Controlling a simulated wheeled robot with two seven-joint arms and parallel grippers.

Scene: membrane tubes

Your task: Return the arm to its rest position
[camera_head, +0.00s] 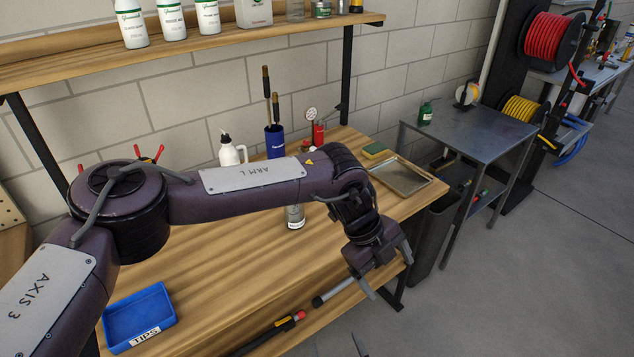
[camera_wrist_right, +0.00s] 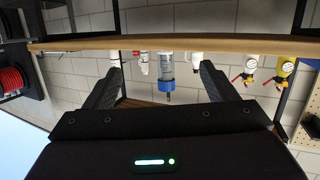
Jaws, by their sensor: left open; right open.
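My left gripper (camera_head: 384,272) hangs past the right front edge of the wooden bench (camera_head: 240,255), with its fingers apart and nothing between them. Its purple arm, marked ARM L, stretches across the bench from the left in the head view. My right gripper (camera_wrist_right: 160,85) is open and empty in the right wrist view, its two dark fingers wide apart. In the head view only its fingertips (camera_head: 340,346) seem to show, at the bottom edge. A grey-ended dark tube (camera_head: 332,292) and a black tube with a red end (camera_head: 270,334) lie low at the bench front.
On the bench are a blue TIPS tray (camera_head: 139,318), a metal tray (camera_head: 401,177), a blue cup of tools (camera_head: 275,141), a white bottle (camera_head: 229,151) and a grey can (camera_head: 295,216) just under my left arm. A metal side table (camera_head: 470,130) stands right; open floor lies beyond.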

